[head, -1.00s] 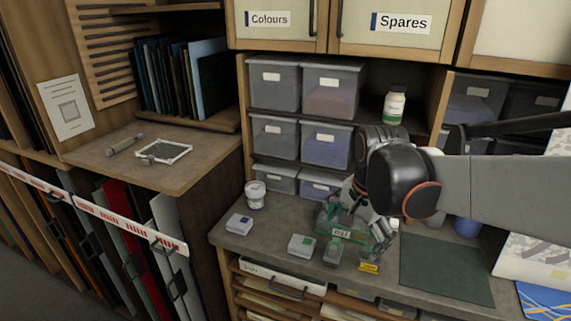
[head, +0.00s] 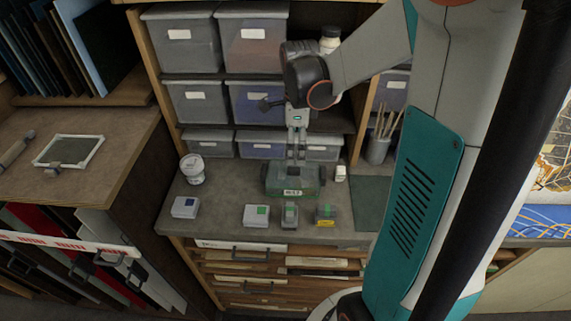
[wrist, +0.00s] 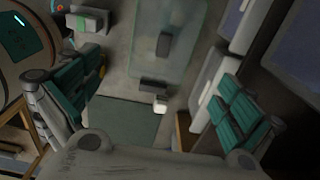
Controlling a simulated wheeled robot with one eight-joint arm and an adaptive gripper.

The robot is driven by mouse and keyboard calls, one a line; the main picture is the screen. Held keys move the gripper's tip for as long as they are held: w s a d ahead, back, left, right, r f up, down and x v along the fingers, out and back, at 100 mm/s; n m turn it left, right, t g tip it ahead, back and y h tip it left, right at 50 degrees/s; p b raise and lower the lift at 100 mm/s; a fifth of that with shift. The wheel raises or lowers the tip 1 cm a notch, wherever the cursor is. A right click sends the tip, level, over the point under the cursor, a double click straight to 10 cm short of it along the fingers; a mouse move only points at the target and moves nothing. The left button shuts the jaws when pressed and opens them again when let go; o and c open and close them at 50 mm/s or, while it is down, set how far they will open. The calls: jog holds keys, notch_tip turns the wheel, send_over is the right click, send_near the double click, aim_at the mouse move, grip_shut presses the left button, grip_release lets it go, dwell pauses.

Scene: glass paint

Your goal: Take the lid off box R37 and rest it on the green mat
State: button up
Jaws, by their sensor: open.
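The box with a green translucent lid (head: 290,176) stands on the grey bench; the label on its front is too blurred to read for certain. In the wrist view the lid (wrist: 150,70) shows as a pale clear panel with a dark handle (wrist: 164,44). My gripper (head: 297,155) points down over the box, its fingers wide apart with nothing between them. In the wrist view my gripper (wrist: 160,85) has teal pads on either side of the lid, apart from the handle. The green mat (head: 370,203) lies bare to the right, partly hidden by my arm; it also shows in the wrist view (wrist: 125,122).
A white tub (head: 193,168) is at the left. A small white bottle (head: 341,173) stands between box and mat. Grey bins (head: 183,42) fill the shelves behind.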

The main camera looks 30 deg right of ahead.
aim_at(294, 169)
jog(key=f, duration=0.3)
jog(key=f+b, duration=0.1)
jog(key=f, duration=0.7)
jog(key=shift+w, duration=0.35)
jog(key=shift+s+a+b, duration=0.1)
jog(key=shift+b, duration=0.2)
jog(key=c, duration=1.3)
